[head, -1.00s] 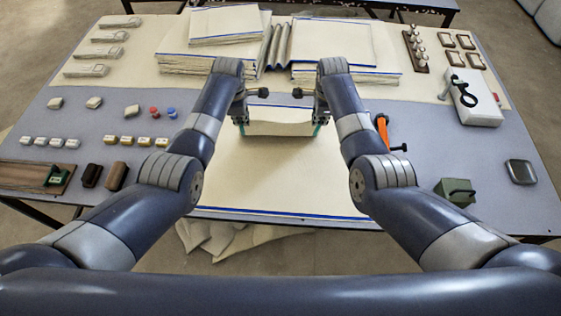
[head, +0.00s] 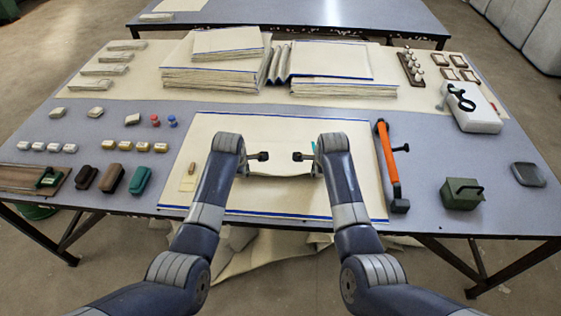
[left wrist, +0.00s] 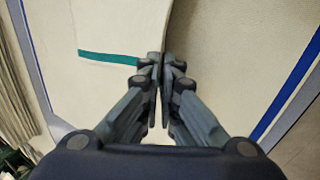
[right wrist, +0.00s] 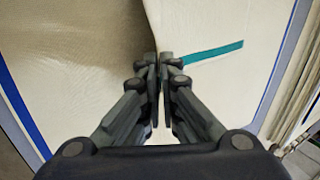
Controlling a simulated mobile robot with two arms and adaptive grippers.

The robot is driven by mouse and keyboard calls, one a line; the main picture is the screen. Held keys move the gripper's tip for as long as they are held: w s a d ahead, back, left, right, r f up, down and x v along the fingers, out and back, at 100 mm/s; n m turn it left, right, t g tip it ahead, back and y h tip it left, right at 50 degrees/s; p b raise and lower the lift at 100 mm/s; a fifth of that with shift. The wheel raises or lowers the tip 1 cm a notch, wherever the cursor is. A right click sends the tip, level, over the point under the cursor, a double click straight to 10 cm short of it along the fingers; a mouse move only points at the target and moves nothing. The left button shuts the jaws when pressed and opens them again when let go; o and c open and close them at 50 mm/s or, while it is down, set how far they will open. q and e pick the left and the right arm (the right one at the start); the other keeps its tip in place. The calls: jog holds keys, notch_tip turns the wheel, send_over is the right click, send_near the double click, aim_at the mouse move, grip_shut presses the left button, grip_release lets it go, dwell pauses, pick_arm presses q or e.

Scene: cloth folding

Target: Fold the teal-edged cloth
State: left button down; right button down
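The teal-edged cloth (head: 280,176) is cream and spans between my two grippers with a slightly sagging edge. Teal strips show beside the fingers in the left wrist view (left wrist: 108,58) and the right wrist view (right wrist: 212,52). My left gripper (left wrist: 162,62) is shut on one part of the cloth's edge. My right gripper (right wrist: 160,60) is shut on another part. The cloth is raised there above a larger cream sheet with blue edges (head: 350,209). My arms hide the cloth's sides in the head view.
An orange-handled tool (head: 388,155) lies along the sheet's right side. A green box (head: 460,194) stands farther right. Stacks of blue-edged cloths (head: 213,80) fill the back. Dark blocks (head: 113,178) and small items lie at left. Draped cloth (head: 270,247) hangs below the front edge.

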pick_arm(q)
jog(key=shift+s+f, duration=0.2)
jog(key=shift+s, duration=0.05)
pick_arm(e)
jog(key=shift+s+f, duration=0.2)
jog(key=shift+s, duration=0.05)
pick_arm(q)
jog(key=shift+w, duration=0.1)
pick_arm(e)
jog(key=shift+w+f, duration=0.1)
pick_arm(q)
jog(key=c, duration=1.5)
grip_release()
pick_arm(e)
jog(key=c, duration=1.5)
grip_release()
